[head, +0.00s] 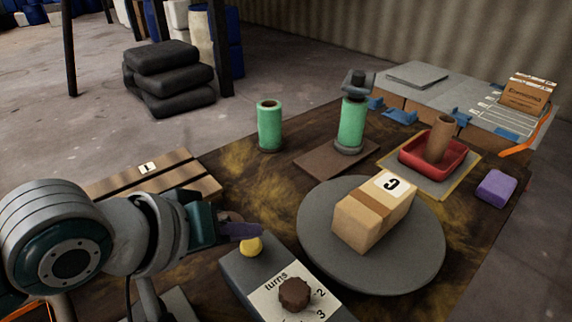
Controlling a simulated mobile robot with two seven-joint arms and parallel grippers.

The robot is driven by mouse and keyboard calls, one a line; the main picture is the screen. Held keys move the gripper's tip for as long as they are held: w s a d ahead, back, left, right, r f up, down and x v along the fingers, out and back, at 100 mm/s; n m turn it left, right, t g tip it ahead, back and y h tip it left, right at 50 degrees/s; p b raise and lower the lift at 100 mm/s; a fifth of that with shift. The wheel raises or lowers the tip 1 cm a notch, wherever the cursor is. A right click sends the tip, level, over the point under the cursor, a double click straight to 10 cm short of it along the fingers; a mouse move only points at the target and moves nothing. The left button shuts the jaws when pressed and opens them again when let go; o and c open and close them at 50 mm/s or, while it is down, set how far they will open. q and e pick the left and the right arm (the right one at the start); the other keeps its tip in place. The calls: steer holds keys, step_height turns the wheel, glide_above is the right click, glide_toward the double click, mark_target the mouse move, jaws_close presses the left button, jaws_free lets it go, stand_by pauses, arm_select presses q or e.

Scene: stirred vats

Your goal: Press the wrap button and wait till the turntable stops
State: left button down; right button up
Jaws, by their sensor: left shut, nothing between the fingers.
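The control box (234,271) stands at the front of the table, with a brown turns knob (294,293) on its white label. A yellow button (251,246) sits on the box's far end. My left gripper (255,230) is shut and empty, its fingertips right over the button; I cannot tell whether they touch it. The round grey turntable (315,255) is right of the box. A brown carton (366,219) marked "G" lies on it. Whether the turntable is turning cannot be told from one frame. My right gripper is not in view.
A green film roll (270,127) stands behind, and another (351,125) sits on a brown base under a dark cap. A red tray (467,161) holds a cardboard tube (440,138). A purple block (496,188) lies at right. A flat carton (150,178) is at left.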

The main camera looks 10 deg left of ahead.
arm_select(q)
steer(key=shift+f, duration=0.4)
steer(key=shift+f+b, duration=0.4)
steer(key=shift+f, duration=0.25)
stand_by(0.5)
steer(key=shift+r, duration=0.1)
steer(key=shift+r+p, duration=0.95)
steer(key=shift+p, duration=0.35)
